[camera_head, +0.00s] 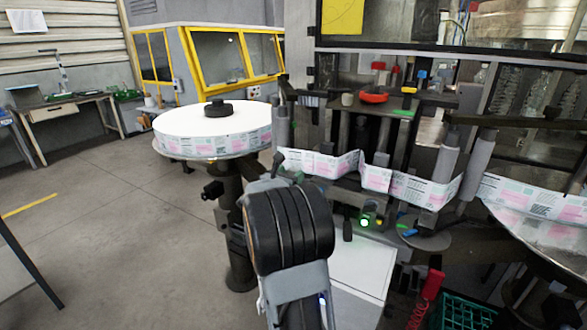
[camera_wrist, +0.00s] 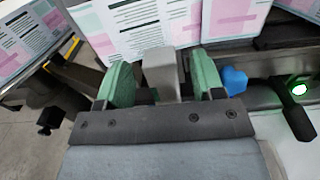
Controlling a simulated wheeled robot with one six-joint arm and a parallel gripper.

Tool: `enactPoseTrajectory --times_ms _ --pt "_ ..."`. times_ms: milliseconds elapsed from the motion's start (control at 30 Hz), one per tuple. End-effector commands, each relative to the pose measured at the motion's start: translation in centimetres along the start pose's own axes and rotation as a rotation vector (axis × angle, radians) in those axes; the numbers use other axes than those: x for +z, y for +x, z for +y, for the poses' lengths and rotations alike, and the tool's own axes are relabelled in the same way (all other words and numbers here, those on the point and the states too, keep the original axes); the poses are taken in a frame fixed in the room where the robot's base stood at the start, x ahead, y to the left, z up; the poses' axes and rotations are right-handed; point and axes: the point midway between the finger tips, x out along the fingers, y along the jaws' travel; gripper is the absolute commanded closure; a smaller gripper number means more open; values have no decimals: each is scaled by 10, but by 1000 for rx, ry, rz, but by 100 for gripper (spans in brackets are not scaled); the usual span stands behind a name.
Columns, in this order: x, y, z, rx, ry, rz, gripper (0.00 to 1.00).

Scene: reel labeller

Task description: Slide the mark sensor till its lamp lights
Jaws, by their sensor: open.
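My gripper (camera_wrist: 163,78) is open in the wrist view, with its two green fingers apart. A grey block (camera_wrist: 161,70), which looks like the mark sensor's body, stands between them with a gap on each side. The printed label web (camera_wrist: 135,22) runs just behind it, and the web also shows in the head view (camera_head: 322,164). My arm hides the gripper and the grey block in the head view.
A blue knob (camera_wrist: 234,80) sits close to the right finger. A large label reel (camera_head: 215,132) stands at the left and another reel (camera_head: 545,220) at the right edge. Upright rollers (camera_head: 450,165) guide the web. A green crate (camera_head: 468,312) stands low right.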

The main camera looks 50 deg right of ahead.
Motion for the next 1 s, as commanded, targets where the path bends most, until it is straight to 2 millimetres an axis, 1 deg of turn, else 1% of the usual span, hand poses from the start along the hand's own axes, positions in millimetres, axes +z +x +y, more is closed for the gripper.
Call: enactPoseTrajectory --times_ms 33,100,233,400,633,667,1000 --pt "1 7 0 -1 -2 1 38" --pt "1 14 0 -1 -1 1 38" --pt "1 23 0 0 -2 0 38" --pt "0 27 0 1 -1 0 38" --pt "0 28 0 1 -1 0 38" --pt "0 27 0 1 -1 0 40" --pt "0 27 0 1 -1 0 73"
